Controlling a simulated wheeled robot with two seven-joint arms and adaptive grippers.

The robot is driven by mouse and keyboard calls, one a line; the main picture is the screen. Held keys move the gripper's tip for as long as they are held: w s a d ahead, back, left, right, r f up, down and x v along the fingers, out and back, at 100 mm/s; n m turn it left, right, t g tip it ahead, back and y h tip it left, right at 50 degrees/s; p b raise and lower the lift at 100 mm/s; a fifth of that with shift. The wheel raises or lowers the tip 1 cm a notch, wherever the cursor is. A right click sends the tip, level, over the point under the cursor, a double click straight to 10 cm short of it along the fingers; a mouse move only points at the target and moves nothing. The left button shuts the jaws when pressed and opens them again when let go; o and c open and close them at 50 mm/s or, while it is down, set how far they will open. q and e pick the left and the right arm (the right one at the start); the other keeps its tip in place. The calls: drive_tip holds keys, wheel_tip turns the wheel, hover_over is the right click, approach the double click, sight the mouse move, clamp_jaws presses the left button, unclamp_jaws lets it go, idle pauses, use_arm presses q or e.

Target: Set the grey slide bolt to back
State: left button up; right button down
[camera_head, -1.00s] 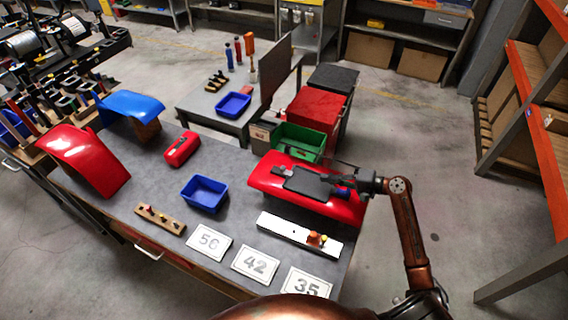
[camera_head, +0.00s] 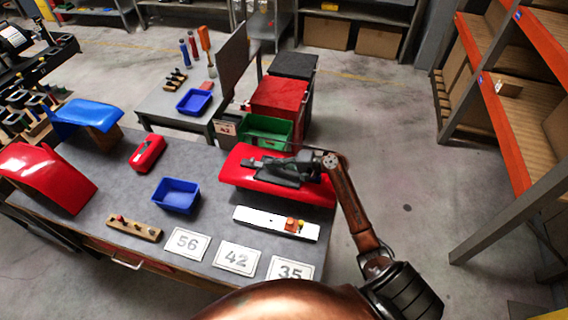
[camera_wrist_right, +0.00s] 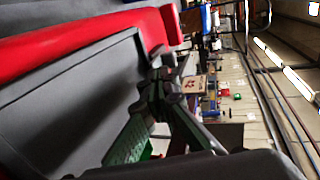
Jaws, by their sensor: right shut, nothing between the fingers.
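A red body panel (camera_head: 232,169) lies at the right of the grey workbench, with a dark plate (camera_head: 275,181) on top. A small grey piece (camera_head: 254,162) at the plate's left end may be the slide bolt; its position is too small to tell. My right gripper (camera_head: 283,167) is shut and empty, low over the plate and right of the grey piece. I cannot tell whether it touches anything. In the right wrist view, its dark fingers (camera_wrist_right: 163,85) are beside the dark plate (camera_wrist_right: 75,105) and the red panel. My left gripper is not in view.
A green crate (camera_head: 265,128) and a red cabinet (camera_head: 279,99) stand behind the panel. A white strip (camera_head: 262,219) with orange and yellow parts lies in front. A blue bin (camera_head: 176,194) and number cards (camera_head: 236,257) are to the left and front.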

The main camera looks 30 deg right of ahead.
sight(253, 159)
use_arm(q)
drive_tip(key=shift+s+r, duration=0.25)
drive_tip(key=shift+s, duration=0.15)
use_arm(e)
drive_tip(key=shift+w+a, duration=1.4)
drive_tip(key=shift+w, duration=0.2)
drive_tip(key=w+a, duration=0.2)
drive_tip(key=w, duration=0.1)
drive_tip(key=shift+w+a+p, duration=0.1)
drive_tip(key=shift+a+p, duration=0.3)
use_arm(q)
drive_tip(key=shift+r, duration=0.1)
use_arm(e)
drive_tip(key=s+d, duration=0.1)
drive_tip(key=s, duration=0.1)
drive_tip(key=s+d, duration=0.1)
drive_tip(key=d, duration=0.1)
drive_tip(key=shift+s+d+p, duration=0.2)
drive_tip(key=shift+s+p, duration=0.15)
use_arm(q)
drive_tip(key=shift+b, duration=0.35)
use_arm(e)
drive_tip(key=v, duration=0.9)
drive_tip(key=shift+r, duration=0.15)
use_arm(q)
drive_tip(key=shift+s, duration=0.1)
use_arm(e)
drive_tip(key=shift+s, duration=0.1)
